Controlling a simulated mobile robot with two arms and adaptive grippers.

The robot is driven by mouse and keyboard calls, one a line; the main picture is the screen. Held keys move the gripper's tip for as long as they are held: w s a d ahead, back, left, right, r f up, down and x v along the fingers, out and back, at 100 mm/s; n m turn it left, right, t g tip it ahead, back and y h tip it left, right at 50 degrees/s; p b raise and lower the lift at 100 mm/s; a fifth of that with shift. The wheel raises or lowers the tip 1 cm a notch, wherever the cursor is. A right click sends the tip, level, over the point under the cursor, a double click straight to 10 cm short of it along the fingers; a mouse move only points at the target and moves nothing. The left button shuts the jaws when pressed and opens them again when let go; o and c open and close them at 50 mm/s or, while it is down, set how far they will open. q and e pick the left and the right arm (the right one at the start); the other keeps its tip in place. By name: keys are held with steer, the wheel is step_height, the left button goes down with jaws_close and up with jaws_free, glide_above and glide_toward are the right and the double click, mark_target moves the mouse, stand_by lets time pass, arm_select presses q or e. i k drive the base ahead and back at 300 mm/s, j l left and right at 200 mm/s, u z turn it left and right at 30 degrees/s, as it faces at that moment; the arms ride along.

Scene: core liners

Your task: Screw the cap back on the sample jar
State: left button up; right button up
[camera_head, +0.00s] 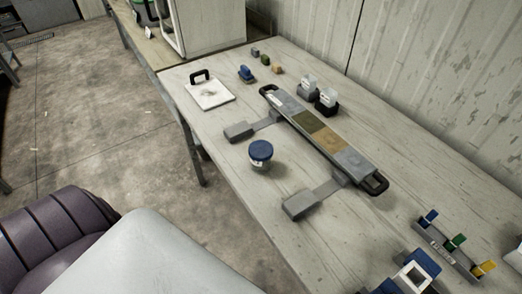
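The sample jar (259,165) stands upright on the light wooden table, left of the long core tray, and looks clear with pale contents. A blue cap (261,150) sits on top of the jar and covers its mouth. I cannot tell whether the cap is screwed tight or only resting there. Neither of my grippers is in view.
The long core tray (352,157) with coloured segments lies across the table on grey supports (300,205). A white board (209,94) with a black handle lies further back. A holder with coloured pieces (447,250) stands lower right. Table around the jar is clear.

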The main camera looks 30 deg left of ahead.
mark_target(259, 167)
steer(key=j+z, duration=0.25)
steer(key=z, duration=0.2)
steer(key=j+z, duration=0.25)
steer(key=z, duration=0.15)
steer(key=k+j+z, duration=0.1)
steer(key=j, duration=0.3)
steer(key=k+j, duration=0.2)
steer(key=j, duration=0.2)
steer(key=k+j+z, duration=0.15)
steer(key=j, duration=0.3)
steer(key=k+j+z, duration=0.1)
steer(key=j, duration=0.25)
steer(key=k+j, duration=0.3)
steer(key=k+j+z, duration=0.15)
steer(key=j, duration=0.3)
steer(key=k, duration=0.05)
